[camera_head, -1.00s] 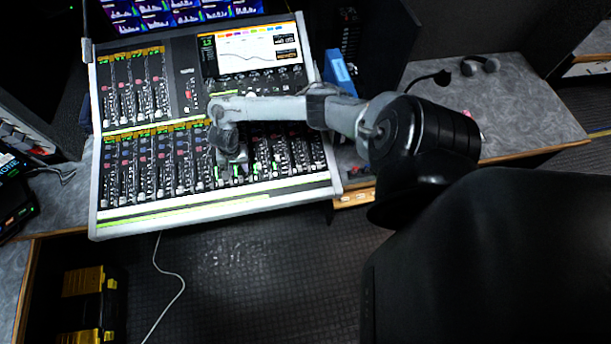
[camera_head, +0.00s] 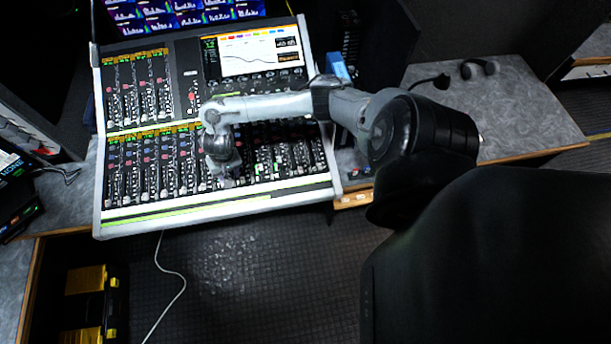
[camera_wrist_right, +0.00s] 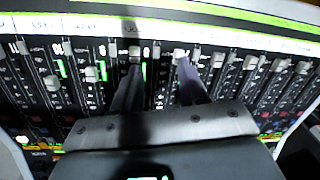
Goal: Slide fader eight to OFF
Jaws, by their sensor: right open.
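The mixing console (camera_head: 215,207) fills the left of the head view, with a lower row of fader strips along its front. My right gripper (camera_head: 226,180) is low over the middle of that row. In the right wrist view my right gripper (camera_wrist_right: 157,62) is open, its two fingers apart over the fader strips. One light fader cap (camera_wrist_right: 180,54) is at the tip of the right-hand finger, and another cap (camera_wrist_right: 135,56) is by the left-hand finger. I cannot tell whether they touch. Channel numbers are unreadable, so I cannot tell which is fader eight. My left gripper is out of view.
The console's screen (camera_head: 261,53) and an upper fader bank (camera_head: 138,88) lie behind my arm. A grey desk (camera_head: 520,110) with headphones (camera_head: 480,68) and a blue object (camera_head: 338,68) are to the right. Dark floor is in front of the console.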

